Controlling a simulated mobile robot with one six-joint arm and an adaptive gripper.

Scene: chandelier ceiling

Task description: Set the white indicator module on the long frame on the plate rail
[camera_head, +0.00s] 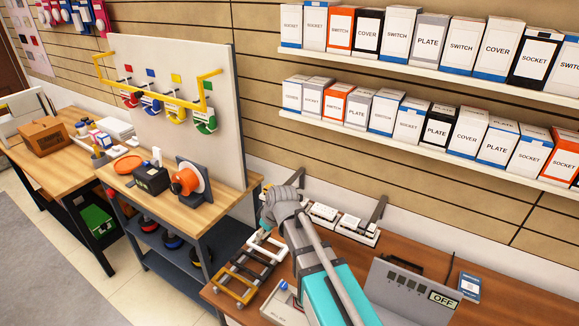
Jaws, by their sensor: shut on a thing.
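My gripper (264,229) is at the end of my grey and teal arm, over the far end of a dark ladder-like frame with yellow and pale parts (237,291) on the brown bench. It is shut on a small white piece, which looks like the white indicator module (261,239); the fingers are small and partly hidden. I cannot tell whether the piece touches the frame. Whether this frame is the long one on the plate rail is unclear. A pale rack with white modules (325,213) stands behind my arm at the wall.
A grey box with an OFF sign (443,297) stands on the bench at the right, with a blue card (469,287) beside it. A pale box (283,299) sits near the front, partly behind my arm. Shelves of labelled boxes (430,68) hang above. A wooden workbench (190,213) stands left.

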